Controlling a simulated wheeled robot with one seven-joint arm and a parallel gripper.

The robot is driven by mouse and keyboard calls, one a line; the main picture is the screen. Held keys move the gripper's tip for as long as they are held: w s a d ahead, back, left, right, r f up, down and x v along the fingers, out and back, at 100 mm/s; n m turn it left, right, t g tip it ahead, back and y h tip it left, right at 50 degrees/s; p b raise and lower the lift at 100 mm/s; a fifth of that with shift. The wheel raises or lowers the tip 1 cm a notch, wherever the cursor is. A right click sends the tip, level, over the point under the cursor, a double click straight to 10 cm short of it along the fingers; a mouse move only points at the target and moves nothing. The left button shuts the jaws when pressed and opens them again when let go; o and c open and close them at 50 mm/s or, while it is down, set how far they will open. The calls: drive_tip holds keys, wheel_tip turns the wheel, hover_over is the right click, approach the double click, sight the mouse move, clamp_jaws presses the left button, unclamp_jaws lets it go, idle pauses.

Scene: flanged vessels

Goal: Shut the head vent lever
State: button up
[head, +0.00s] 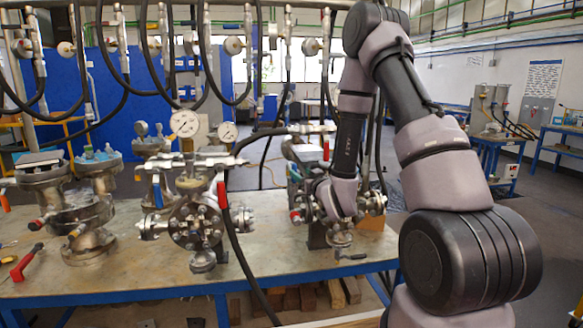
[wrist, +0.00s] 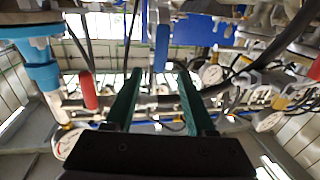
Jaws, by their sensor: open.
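My gripper (wrist: 158,70) shows in the wrist view with two green fingers apart and nothing clasped between them. A blue lever (wrist: 161,45) lies between and beyond the fingertips; I cannot tell whether they touch it. A red lever (wrist: 88,90) is left of the fingers, and another red handle (wrist: 315,69) is at the right edge. No label shows which is the head vent lever. In the head view my arm reaches down to the right-hand vessel (head: 316,205) and hides much of it; my fingers are not clear there. A red lever (head: 326,150) stands above that vessel.
The steel bench (head: 130,262) also carries a middle flanged vessel (head: 198,222) with gauges (head: 185,123), a red lever (head: 222,193) and a blue lever (head: 157,192). More flanged pieces (head: 88,215) stand left. Black hoses (head: 232,235) hang across the bench.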

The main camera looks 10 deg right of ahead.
drive_tip(key=w+a, duration=0.2)
drive_tip(key=w, duration=0.7)
drive_tip(key=shift+w, duration=0.35)
clamp_jaws()
idle(0.9)
